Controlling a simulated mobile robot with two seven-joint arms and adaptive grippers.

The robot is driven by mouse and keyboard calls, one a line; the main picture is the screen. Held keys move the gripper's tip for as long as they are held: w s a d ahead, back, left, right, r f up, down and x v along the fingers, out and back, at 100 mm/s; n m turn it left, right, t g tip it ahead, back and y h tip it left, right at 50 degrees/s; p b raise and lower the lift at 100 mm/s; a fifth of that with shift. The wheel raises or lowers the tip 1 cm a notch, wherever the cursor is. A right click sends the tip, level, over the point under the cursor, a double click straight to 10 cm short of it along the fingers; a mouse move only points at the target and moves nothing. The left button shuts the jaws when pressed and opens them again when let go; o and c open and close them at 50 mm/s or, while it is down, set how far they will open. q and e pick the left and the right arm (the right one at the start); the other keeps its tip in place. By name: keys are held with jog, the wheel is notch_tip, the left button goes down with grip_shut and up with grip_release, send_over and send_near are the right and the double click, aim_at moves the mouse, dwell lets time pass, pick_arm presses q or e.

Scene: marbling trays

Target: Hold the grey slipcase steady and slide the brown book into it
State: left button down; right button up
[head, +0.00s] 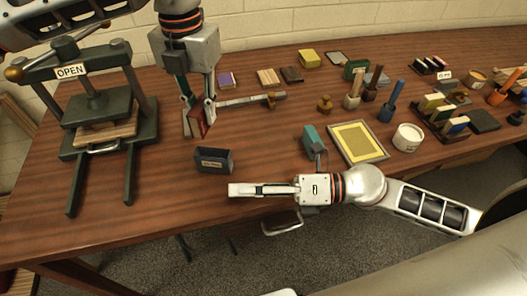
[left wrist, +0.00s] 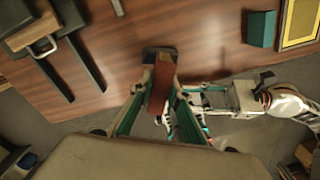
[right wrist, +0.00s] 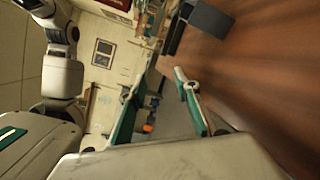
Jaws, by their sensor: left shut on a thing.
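The brown book (head: 195,123) is upright between the fingers of my left gripper (head: 198,108), which is shut on it above the table. In the left wrist view, the reddish-brown book (left wrist: 160,90) hangs between the fingers, with the dark grey slipcase (left wrist: 158,55) beyond it. The slipcase (head: 214,160), with a pale label on its front, stands on the table near the front edge, apart from the book. My right gripper (head: 234,190) is in front of the slipcase, not touching it. Its fingers are spread and empty in the right wrist view (right wrist: 158,84), where the slipcase (right wrist: 208,18) shows at the top.
A dark green press (head: 110,105) with an OPEN sign stands at the left. A teal block (head: 314,141) and a yellow-centred tray (head: 358,145) are right of the slipcase. The table around the slipcase is mostly clear.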

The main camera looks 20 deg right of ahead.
aim_at(219, 161)
jog(key=w+d+n+h, duration=0.1)
jog(key=w+n, duration=0.1)
jog(key=n, duration=0.1)
jog(key=w+d+n+h, duration=0.1)
jog(key=w+d+n, duration=0.1)
jog(key=w+n, duration=0.1)
jog(key=w+d+n+h, duration=0.1)
jog(key=w+d+n, duration=0.1)
jog(key=n, duration=0.1)
jog(key=shift+w+d+r+h, duration=0.15)
jog(key=shift+d+h, duration=0.05)
jog(key=shift+h, duration=0.1)
jog(key=shift+w+d+n, duration=0.25)
jog(key=shift+w+n, duration=0.1)
jog(key=shift+n, duration=0.15)
jog(key=shift+w, duration=0.15)
jog(key=x, duration=1.1)
jog(key=shift+w+a+f, duration=0.2)
jog(key=shift+a+f, duration=0.05)
jog(key=shift+a, duration=0.05)
grip_shut()
